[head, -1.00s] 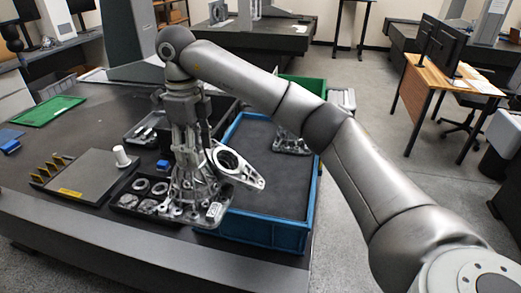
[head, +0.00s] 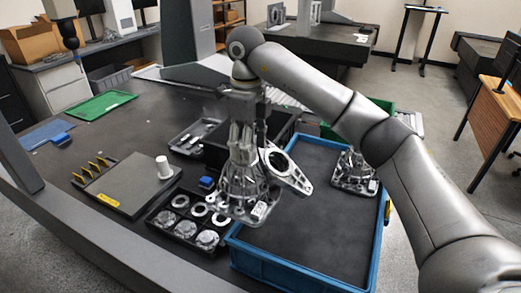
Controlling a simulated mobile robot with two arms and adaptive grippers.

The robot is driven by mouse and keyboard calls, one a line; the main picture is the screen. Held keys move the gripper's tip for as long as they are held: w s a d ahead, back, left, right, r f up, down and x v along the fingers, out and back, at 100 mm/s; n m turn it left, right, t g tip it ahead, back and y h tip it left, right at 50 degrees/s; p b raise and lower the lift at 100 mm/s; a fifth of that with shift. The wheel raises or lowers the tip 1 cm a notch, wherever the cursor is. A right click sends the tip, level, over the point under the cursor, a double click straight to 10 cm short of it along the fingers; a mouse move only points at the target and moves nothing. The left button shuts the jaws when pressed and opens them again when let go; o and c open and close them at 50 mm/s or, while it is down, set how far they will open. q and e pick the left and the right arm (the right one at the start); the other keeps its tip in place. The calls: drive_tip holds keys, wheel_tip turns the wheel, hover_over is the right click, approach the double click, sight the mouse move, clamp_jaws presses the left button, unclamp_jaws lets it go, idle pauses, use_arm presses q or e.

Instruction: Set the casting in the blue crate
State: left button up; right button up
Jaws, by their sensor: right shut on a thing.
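My right gripper (head: 243,150) points down, shut on a grey skeletal metal casting (head: 240,192) with a wide flat foot. The casting is upright, in front of the blue crate's left wall in the picture. Its height above the table is hard to tell. A grey arm with a large ring (head: 291,178) sticks out to its right; I cannot tell if it is joined to it. The blue crate (head: 280,270) is open, with a dark floor mostly bare. A second similar casting (head: 352,182) stands inside at the back right. My left gripper is not in view.
Left of the crate is a black parts tray (head: 152,222) with rings and round parts. Beyond it are a grey plate (head: 125,185) with a white cylinder (head: 164,168) and a small blue block (head: 207,183). A green container (head: 383,106) stands behind the crate.

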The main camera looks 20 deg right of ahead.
drive_tip(key=p, duration=0.2)
approach(300, 180)
drive_tip(key=a, duration=0.1)
drive_tip(key=w+a+f, duration=0.1)
drive_tip(key=w+a, duration=0.1)
drive_tip(key=a, duration=0.1)
drive_tip(key=shift+a+f, duration=0.1)
drive_tip(key=shift+f, duration=0.3)
drive_tip(key=d+f, duration=0.1)
drive_tip(key=f, duration=0.1)
drive_tip(key=s+d+f+p, duration=0.1)
drive_tip(key=d+f, duration=0.1)
drive_tip(key=shift+s+f, duration=0.15)
drive_tip(key=shift+s, duration=0.05)
drive_tip(key=shift+s+d+f+p, duration=0.25)
drive_tip(key=shift+d+f+p, duration=0.15)
drive_tip(key=shift+d+f, duration=0.3)
drive_tip(key=shift+a+f+p, duration=0.1)
drive_tip(key=shift+f+p, duration=0.25)
drive_tip(key=shift+f, duration=0.15)
drive_tip(key=shift+f+p, duration=0.45)
drive_tip(key=shift+f, duration=0.8)
drive_tip(key=o, duration=1)
drive_tip(key=shift+s+f, duration=0.2)
drive_tip(key=shift+f, duration=0.05)
drive_tip(key=o, duration=0.4)
drive_tip(key=shift+r, duration=0.1)
drive_tip(key=shift+o, duration=0.2)
